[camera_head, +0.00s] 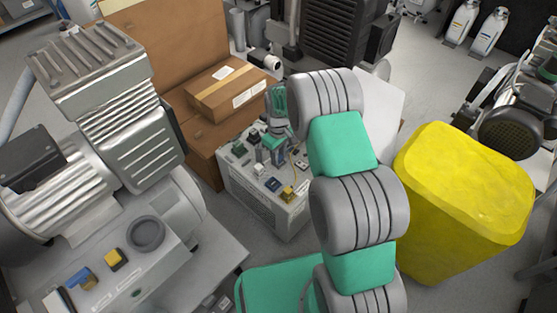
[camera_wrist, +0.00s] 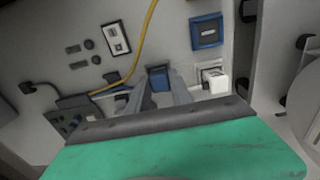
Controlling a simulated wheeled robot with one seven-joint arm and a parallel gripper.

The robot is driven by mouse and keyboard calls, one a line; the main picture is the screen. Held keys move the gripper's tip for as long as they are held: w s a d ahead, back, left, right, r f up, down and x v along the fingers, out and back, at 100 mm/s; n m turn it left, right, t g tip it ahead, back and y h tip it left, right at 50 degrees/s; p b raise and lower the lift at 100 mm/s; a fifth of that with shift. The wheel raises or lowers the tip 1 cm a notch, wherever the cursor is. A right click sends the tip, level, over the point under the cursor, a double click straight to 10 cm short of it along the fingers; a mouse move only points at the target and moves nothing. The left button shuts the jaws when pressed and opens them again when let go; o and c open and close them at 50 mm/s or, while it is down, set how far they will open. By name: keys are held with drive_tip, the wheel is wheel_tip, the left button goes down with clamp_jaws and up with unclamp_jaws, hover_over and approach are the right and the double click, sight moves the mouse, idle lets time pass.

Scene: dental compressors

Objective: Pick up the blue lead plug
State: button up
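The wrist view shows a small blue plug (camera_wrist: 158,78) on a pale grey panel, between my fingertips. My gripper (camera_wrist: 160,84) is open, with one finger on each side of the plug. I cannot tell whether the fingers touch it. In the head view my gripper (camera_head: 274,141) points down over the top of a light grey box (camera_head: 262,205) crowded with small fittings. The plug itself is too small and too hidden by my arm to pick out there.
A blue-framed socket (camera_wrist: 206,32), a white block (camera_wrist: 215,82) and a yellow cable (camera_wrist: 138,52) surround the plug. A cardboard box (camera_head: 225,90) stands behind the grey box. A compressor (camera_head: 115,125) is at left, a yellow bin (camera_head: 465,190) at right.

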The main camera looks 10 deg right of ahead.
clamp_jaws()
drive_tip(key=shift+r, duration=0.15)
drive_tip(key=shift+r+p, duration=0.25)
drive_tip(key=shift+p, duration=0.05)
wheel_tip(320, 180, up, 3)
drive_tip(key=shift+f+p, duration=0.1)
drive_tip(key=shift+p, duration=0.75)
drive_tip(key=s+r+p, duration=0.5)
drive_tip(key=s+r, duration=0.4)
drive_tip(key=s, duration=0.5)
drive_tip(key=shift+d+r, duration=0.2)
drive_tip(key=shift+d, duration=0.25)
